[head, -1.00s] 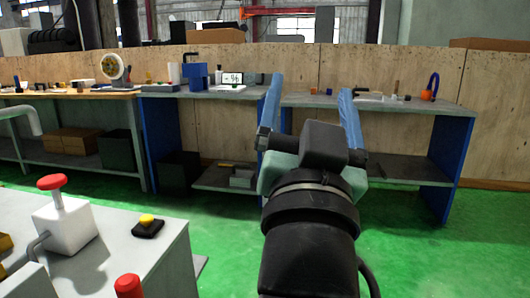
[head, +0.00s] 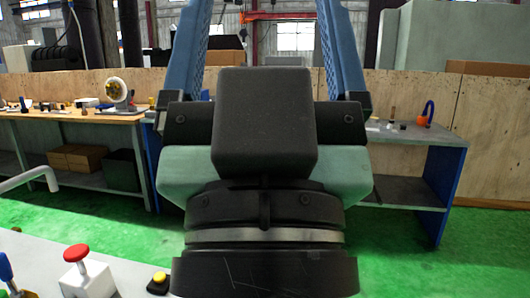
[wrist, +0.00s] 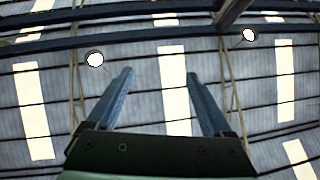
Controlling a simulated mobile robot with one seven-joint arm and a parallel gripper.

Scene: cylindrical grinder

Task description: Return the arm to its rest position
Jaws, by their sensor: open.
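My gripper (head: 266,40) fills the middle of the head view, close to the camera. Its two blue fingers stand wide apart and point upward, with nothing between them. The black block and pale green body of my wrist show below them. In the wrist view my gripper (wrist: 160,98) is also open and empty, aimed up at the roof. My gripper touches nothing that I can see. It hides the middle of the workbenches behind it.
A wooden-topped bench (head: 75,116) stands at the left and a grey bench (head: 430,136) at the right. A white machine part with a red knob (head: 76,253) and a yellow button (head: 159,277) are at the lower left. Green floor (head: 395,260) is clear at the right.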

